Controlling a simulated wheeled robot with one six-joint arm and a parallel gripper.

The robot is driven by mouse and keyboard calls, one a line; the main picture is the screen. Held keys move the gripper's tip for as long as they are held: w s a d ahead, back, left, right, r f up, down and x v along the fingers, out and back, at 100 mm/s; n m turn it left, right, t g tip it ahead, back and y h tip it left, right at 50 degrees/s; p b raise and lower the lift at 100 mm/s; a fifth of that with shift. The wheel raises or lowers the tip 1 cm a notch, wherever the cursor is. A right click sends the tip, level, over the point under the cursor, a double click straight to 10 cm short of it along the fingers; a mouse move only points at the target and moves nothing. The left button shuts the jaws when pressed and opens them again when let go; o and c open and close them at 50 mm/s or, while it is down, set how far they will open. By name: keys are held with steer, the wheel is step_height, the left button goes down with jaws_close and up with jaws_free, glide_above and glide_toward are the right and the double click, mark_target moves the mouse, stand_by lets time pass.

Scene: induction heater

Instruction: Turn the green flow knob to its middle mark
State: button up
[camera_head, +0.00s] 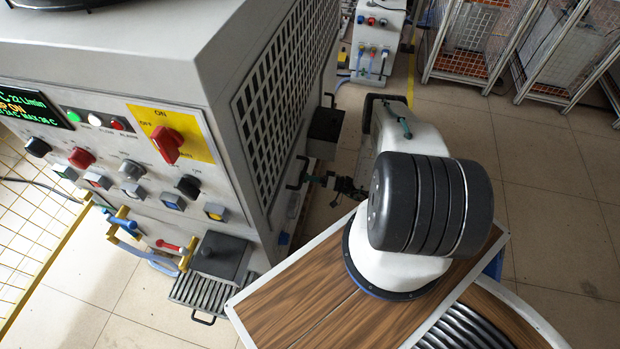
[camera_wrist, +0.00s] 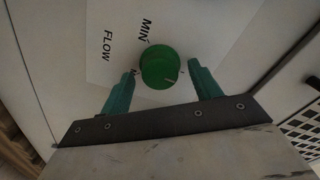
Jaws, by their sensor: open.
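The green flow knob (camera_wrist: 158,62) is on a pale panel in the wrist view, near the printed words MIN and FLOW. A light pointer line shows on the knob's lower right part. My gripper (camera_wrist: 161,77) is open, with one teal finger at the lower left of the knob and one at the lower right. A gap shows between the knob and each finger. In the head view my gripper (camera_head: 342,185) is small, beside the grilled side of the heater cabinet (camera_head: 230,80). The green knob is not visible there.
The cabinet front carries a red switch (camera_head: 167,143) on a yellow plate and several other knobs and buttons. Black handles stick out from the cabinet side near my gripper. Wire cages (camera_head: 470,45) stand at the back right, with open tiled floor before them.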

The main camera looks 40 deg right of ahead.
steer(key=v, duration=0.7)
steer(key=shift+s+d, duration=0.2)
